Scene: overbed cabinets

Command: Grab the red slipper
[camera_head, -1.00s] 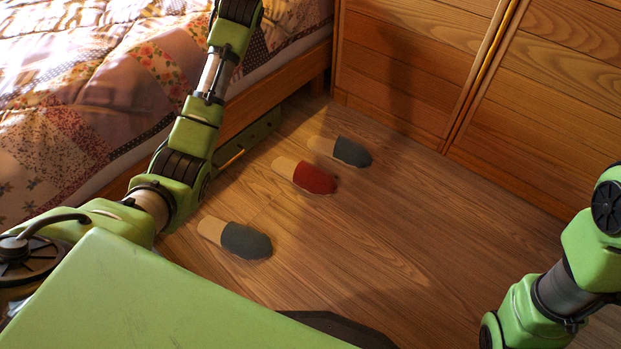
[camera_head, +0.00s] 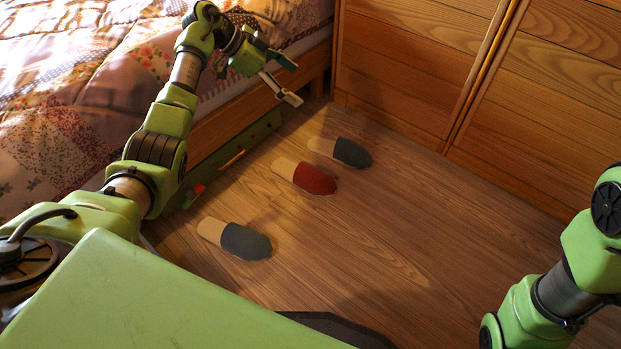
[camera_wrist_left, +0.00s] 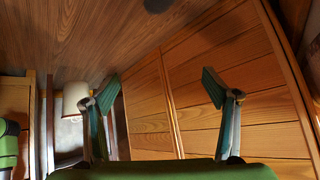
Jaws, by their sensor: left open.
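The red slipper (camera_head: 305,177) lies on the wooden floor in the head view, its tan heel end toward the upper left. A grey slipper (camera_head: 341,152) lies just beyond it, and another grey slipper (camera_head: 236,239) lies nearer, to its lower left. My left gripper (camera_head: 292,83) is open and empty, raised near the bed's side rail, above and beyond the slippers. In the left wrist view its two fingers (camera_wrist_left: 160,85) stand wide apart with nothing between them. The red slipper is not seen in that view. My right arm shows at the right edge; its gripper is out of frame.
A bed with a patchwork cover (camera_head: 80,90) fills the upper left, with a wooden side rail (camera_head: 240,115). A wooden cabinet (camera_head: 420,60) stands at the back. Something red (camera_head: 194,193) shows low beside the bed. The floor (camera_head: 400,240) right of the slippers is clear.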

